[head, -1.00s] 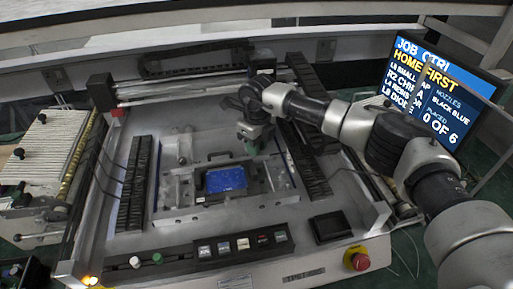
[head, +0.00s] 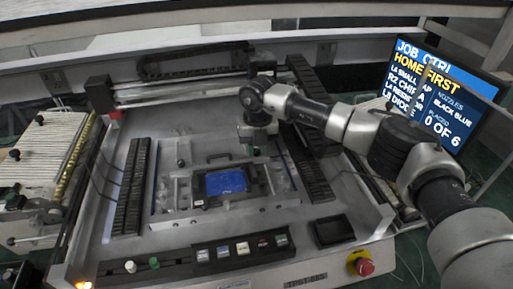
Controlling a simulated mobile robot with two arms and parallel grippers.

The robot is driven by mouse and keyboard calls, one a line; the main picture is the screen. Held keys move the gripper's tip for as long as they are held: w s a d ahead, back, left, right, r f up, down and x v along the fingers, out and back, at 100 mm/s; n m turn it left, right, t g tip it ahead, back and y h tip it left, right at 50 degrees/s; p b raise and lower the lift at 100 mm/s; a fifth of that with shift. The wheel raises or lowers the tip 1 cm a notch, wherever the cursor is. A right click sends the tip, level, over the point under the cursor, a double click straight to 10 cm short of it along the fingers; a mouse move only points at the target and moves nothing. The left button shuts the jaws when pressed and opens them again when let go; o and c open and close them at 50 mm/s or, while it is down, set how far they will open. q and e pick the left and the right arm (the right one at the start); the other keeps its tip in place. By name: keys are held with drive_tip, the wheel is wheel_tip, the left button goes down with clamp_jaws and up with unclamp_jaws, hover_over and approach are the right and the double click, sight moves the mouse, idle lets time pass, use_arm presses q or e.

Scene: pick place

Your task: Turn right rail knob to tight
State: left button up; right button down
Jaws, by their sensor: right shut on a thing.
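My right arm reaches in from the right over the machine. Its gripper (head: 256,151) points down at the back right of the board holder and is shut on the right rail knob, which the fingers almost wholly hide. The blue board (head: 227,182) lies in the dark-framed holder in the middle of the machine, just in front of the gripper. A small dark knob (head: 181,162) stands on the left rail. I cannot read the right knob's angle. My left gripper is not in view.
Black feeder strips stand left (head: 131,190) and right (head: 309,165) of the holder. A row of buttons (head: 243,249), a black tray (head: 332,230) and a red stop button (head: 365,267) are at the front. A screen (head: 440,95) at the right reads "HOME FIRST" and "0 OF 6".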

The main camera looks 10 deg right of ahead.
sight(258, 150)
drive_tip(key=shift+r, duration=0.1)
idle(0.4)
drive_tip(key=c, duration=1)
unclamp_jaws()
drive_tip(key=r+b, duration=0.1)
drive_tip(key=r, duration=0.4)
drive_tip(key=r+b, duration=0.1)
drive_tip(key=r, duration=0.4)
drive_tip(key=shift+d+r, duration=0.2)
drive_tip(key=shift+r, duration=0.15)
